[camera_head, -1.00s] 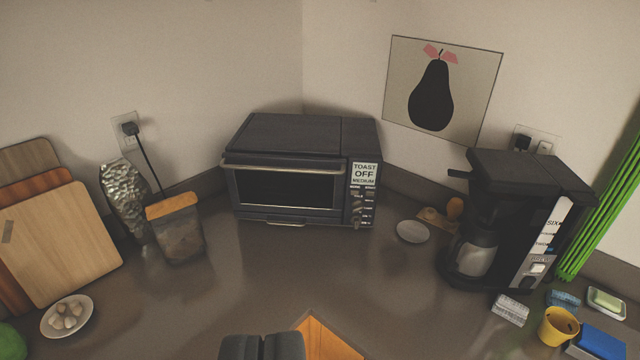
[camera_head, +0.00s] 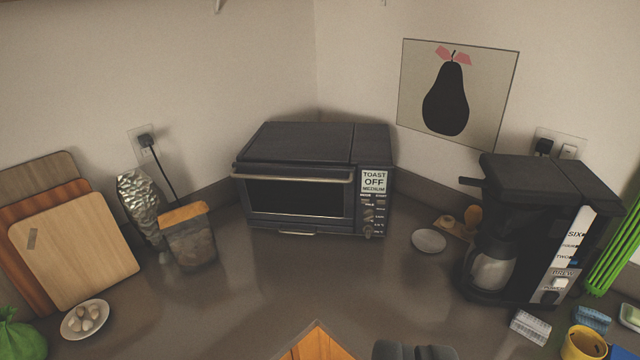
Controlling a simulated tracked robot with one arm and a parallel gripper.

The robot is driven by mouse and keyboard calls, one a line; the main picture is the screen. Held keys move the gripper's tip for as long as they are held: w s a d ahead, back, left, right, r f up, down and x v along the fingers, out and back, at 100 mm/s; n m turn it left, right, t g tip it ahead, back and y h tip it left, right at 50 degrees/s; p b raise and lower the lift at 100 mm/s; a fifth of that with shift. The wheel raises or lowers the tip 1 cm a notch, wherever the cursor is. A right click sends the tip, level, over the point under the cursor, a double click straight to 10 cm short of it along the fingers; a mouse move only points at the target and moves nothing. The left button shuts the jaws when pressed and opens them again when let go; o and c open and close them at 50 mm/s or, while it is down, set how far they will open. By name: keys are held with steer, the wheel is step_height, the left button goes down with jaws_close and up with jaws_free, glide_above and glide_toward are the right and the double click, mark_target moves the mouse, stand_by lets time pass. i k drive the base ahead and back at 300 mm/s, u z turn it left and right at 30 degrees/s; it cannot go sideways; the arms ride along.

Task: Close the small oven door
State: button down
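The small oven (camera_head: 315,180) is a dark toaster oven in the corner on the counter. Its door (camera_head: 300,198) has a dark glass window and a light metal handle bar (camera_head: 292,174) along the top. The door stands upright at the oven's front; I cannot tell whether a small gap remains.
A coffee maker (camera_head: 525,230) stands to the right, with a white saucer (camera_head: 429,241) between it and the oven.

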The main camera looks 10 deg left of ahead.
mark_target(322, 194)
steer(key=i, duration=0.95)
steer(key=u, duration=0.05)
